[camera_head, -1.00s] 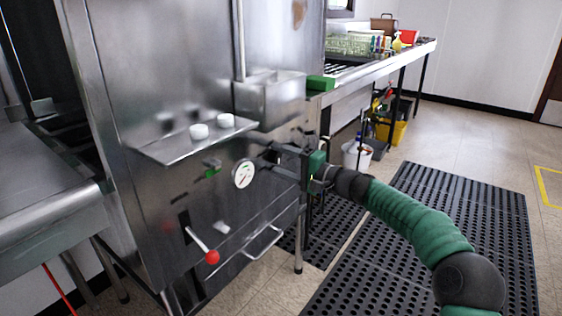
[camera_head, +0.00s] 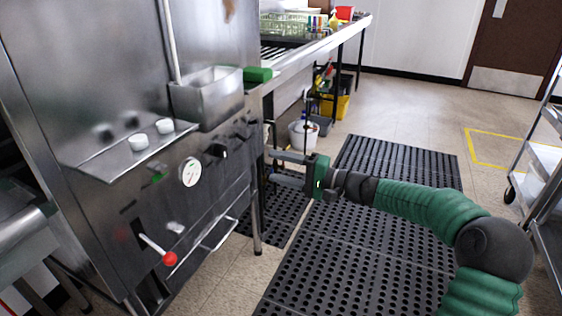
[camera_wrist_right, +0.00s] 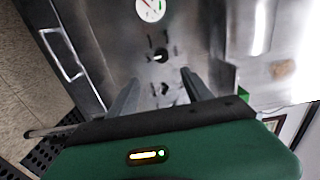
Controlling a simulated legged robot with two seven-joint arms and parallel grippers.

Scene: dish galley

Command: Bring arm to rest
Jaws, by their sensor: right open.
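My right gripper (camera_head: 273,167) is at the end of my green arm, in front of the right side of the steel dish machine (camera_head: 95,60). Its two fingers point left and are apart, with nothing between them. In the wrist view the open fingers (camera_wrist_right: 160,88) face the machine's steel panel, with dark knobs (camera_wrist_right: 160,54) beyond them and a white dial gauge (camera_wrist_right: 150,9) above. The gauge also shows in the head view (camera_head: 190,172), left of the gripper. The fingers look clear of the panel. My left gripper is not in view.
A red-tipped lever (camera_head: 169,258) and a shelf with two white cups (camera_head: 138,142) stick out from the machine. A steel counter (camera_head: 315,45) runs behind. A wire cart (camera_head: 540,170) stands at right. Black floor mats (camera_head: 360,240) lie open below my arm.

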